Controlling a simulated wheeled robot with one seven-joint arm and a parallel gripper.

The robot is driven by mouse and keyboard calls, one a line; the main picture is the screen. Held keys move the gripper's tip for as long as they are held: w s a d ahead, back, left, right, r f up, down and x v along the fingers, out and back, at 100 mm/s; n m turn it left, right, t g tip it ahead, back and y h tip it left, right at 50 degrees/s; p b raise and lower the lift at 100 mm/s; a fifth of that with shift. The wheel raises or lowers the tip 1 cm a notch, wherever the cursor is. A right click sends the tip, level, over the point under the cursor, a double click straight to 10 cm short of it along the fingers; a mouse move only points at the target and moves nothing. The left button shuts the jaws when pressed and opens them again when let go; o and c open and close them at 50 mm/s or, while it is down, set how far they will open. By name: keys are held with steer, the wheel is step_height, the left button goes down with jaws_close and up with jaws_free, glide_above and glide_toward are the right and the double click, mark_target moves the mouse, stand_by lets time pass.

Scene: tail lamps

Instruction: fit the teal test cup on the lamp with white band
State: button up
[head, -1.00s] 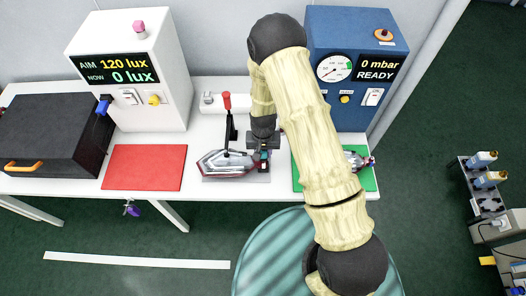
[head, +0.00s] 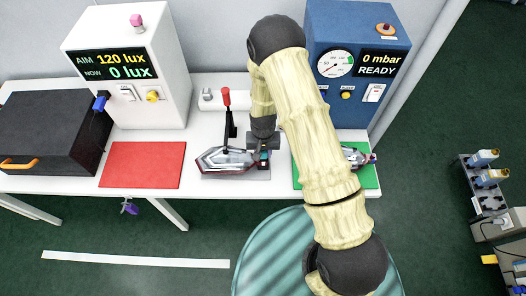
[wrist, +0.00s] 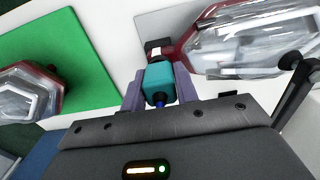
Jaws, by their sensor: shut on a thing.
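The teal test cup (wrist: 158,80) is between the two fingers of my gripper (wrist: 159,87) in the wrist view, with a blue piece at its near end. My gripper is shut on it. A clear lamp with a red rim (wrist: 245,50) lies just beyond, on a grey plate. Its dark stub (wrist: 157,49) shows a white band and lines up with the cup's far end. The cup's end looks close against the stub; I cannot tell how far it is on. In the head view, my gripper (head: 263,152) is at the right end of this lamp (head: 225,160).
A second lamp (wrist: 30,90) lies on the green mat (wrist: 75,55). A lever with a red knob (head: 226,97) stands over the plate. A red mat (head: 142,165) is empty. The lux box (head: 155,110) and blue pressure box (head: 350,108) stand at the back.

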steer(key=o, duration=1.1)
steer(key=shift+c, duration=0.2)
step_height(320, 180, up, 17)
steer(key=b, duration=0.3)
steer(key=shift+r, duration=0.15)
